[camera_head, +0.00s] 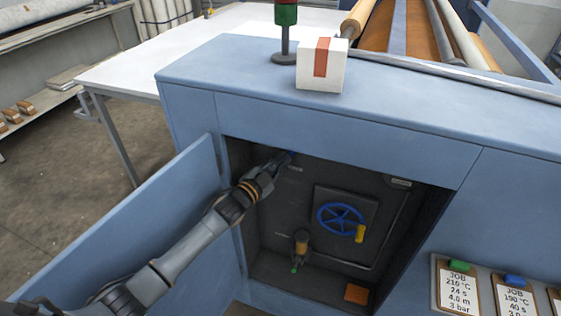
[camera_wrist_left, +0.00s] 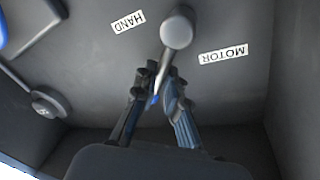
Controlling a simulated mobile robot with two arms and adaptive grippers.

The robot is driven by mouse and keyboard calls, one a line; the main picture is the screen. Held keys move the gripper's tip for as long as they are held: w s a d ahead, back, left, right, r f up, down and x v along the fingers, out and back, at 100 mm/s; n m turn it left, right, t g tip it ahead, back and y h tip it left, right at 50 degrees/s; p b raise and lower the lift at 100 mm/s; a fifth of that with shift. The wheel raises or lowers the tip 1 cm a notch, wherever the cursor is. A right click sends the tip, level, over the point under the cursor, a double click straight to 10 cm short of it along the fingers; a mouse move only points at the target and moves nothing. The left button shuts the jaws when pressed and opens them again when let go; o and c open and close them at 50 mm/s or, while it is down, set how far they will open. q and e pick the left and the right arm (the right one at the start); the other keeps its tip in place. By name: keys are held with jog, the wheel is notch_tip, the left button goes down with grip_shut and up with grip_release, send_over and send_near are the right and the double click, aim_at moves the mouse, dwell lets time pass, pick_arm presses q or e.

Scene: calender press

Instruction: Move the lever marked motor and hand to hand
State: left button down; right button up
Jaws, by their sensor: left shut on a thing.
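The lever has a round grey hub (camera_wrist_left: 177,30) in the left wrist view, and its arm runs from there into my left gripper. My left gripper (camera_wrist_left: 157,88) is shut on the lever, with a bit of blue showing between the fingers. The HAND label (camera_wrist_left: 128,21) is left of the hub and the MOTOR label (camera_wrist_left: 223,55) is right of it; both appear upside down. In the head view my left gripper (camera_head: 277,163) reaches into the upper left of the open cabinet and covers most of the lever. My right gripper is not in view.
The cabinet door (camera_head: 150,230) stands open left of my arm. A white box (camera_head: 321,75) sits on top.

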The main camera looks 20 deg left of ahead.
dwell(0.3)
pick_arm(q)
jog(key=shift+d+f+m, duration=0.1)
jog(key=shift+m, duration=0.2)
jog(key=m, duration=0.1)
jog(key=d+f+m+p, duration=0.1)
jog(key=m, duration=0.1)
jog(key=f+m+g+y, duration=0.1)
jog(key=m, duration=0.1)
jog(key=shift+d, duration=0.25)
jog(key=shift+d+f+m+y, duration=0.1)
jog(key=shift+f+m+y, duration=0.25)
jog(key=shift+m, duration=0.45)
jog(key=shift+f+g, duration=0.1)
jog(key=shift+g, duration=0.2)
jog(key=c, duration=1.4)
grip_release()
